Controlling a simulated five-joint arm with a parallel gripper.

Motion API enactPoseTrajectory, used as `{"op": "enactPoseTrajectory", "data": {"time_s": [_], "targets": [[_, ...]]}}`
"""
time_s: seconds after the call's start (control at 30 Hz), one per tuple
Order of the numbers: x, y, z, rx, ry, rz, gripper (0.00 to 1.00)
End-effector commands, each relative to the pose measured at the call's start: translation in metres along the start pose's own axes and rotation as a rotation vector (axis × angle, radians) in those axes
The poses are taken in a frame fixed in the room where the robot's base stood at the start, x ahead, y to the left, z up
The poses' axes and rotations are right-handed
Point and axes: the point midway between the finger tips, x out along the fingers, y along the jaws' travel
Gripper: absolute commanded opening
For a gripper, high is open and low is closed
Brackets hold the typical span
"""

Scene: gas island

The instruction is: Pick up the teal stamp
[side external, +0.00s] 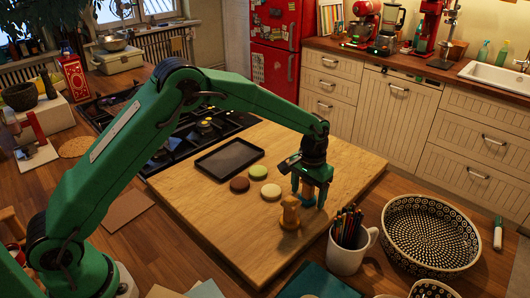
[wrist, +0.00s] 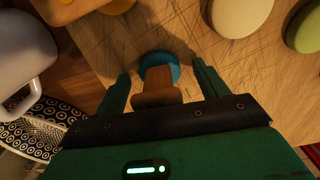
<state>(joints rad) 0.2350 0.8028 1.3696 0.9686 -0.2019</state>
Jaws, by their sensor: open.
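The teal stamp (wrist: 159,64) has a round teal end and a wooden handle. In the wrist view it is between the two fingers of my gripper (wrist: 161,74), with gaps on both sides. My gripper is open and its fingers point down over the board. In the side view my gripper (side external: 312,196) is low at the right part of the wooden board (side external: 210,210), and its fingers mostly hide the stamp. Whether the fingers touch the board cannot be told.
A yellow-brown wooden figure (side external: 290,212) stands close beside my gripper. A white mug (side external: 345,256) of pencils and a patterned bowl (side external: 430,234) are in front and right. A cream disc (side external: 271,191), green disc (side external: 258,171), brown disc (side external: 239,184) and dark tray (side external: 229,158) lie left.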

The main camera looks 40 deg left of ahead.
Motion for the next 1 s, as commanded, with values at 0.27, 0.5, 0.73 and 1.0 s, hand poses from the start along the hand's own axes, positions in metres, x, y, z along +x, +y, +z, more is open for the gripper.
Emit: {"op": "enactPoseTrajectory", "data": {"time_s": [0.27, 0.5, 0.73, 1.0], "targets": [[-0.0003, 0.0, 0.0, 0.0, 0.0, 0.0, 0.73], [-0.0004, 0.0, 0.0, 0.0, 0.0, 0.0, 0.32], [-0.0006, 0.0, -0.0001, 0.0, 0.0, 0.0, 0.19], [-0.0039, 0.0001, -0.0003, 0.0, 0.001, 0.0, 0.19]]}}
